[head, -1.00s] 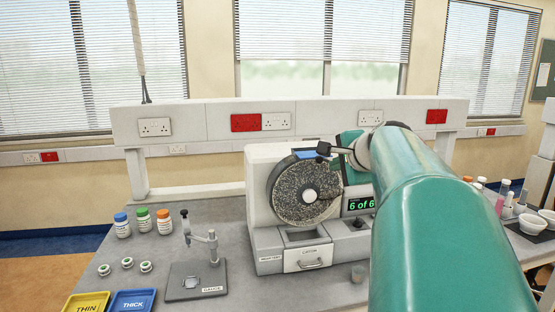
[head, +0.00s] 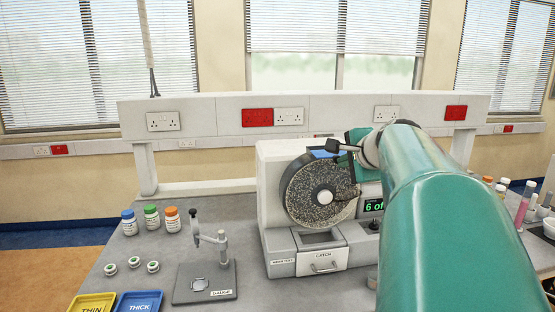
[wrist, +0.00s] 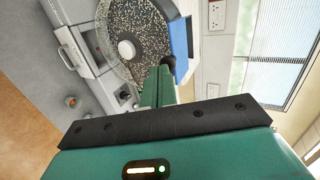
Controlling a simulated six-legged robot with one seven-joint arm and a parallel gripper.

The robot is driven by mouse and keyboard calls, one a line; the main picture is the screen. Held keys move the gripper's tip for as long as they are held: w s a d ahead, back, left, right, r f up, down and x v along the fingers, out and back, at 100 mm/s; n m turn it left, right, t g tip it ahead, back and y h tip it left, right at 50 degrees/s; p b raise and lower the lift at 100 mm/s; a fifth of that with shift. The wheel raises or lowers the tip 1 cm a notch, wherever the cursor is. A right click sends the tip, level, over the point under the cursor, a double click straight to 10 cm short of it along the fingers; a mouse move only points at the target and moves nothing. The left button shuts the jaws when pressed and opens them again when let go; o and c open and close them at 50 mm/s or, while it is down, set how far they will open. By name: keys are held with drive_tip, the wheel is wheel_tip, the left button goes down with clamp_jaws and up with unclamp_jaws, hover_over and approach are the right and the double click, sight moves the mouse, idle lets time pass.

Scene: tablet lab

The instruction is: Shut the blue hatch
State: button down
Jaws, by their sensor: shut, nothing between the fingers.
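The blue hatch (head: 322,153) is at the top of the white machine (head: 278,165), just above and behind the round speckled drum (head: 310,180). My gripper (head: 333,147) is at the hatch's upper right and partly covers it in the head view. In the wrist view the hatch (wrist: 181,48) is a blue panel beside the drum, and the shut, empty fingers (wrist: 165,72) point at its near edge. A dark part lies at the fingertips; I cannot tell whether they touch the hatch, or how far open it is.
The gauge stand (head: 206,283), several bottles (head: 150,217), a yellow tray (head: 90,304) and a blue tray (head: 140,302) are left of the machine. The catch drawer (head: 322,262) is below the drum. A socket rail (head: 220,117) runs behind.

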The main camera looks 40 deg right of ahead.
sight(335, 156)
drive_tip(key=shift+w+d, duration=0.15)
drive_tip(key=shift+w, duration=0.05)
idle(0.3)
drive_tip(key=w+d, duration=0.2)
drive_tip(key=w, duration=0.2)
drive_tip(key=shift+w+d, duration=0.4)
drive_tip(key=shift+r, duration=0.1)
drive_tip(key=shift+w, duration=0.2)
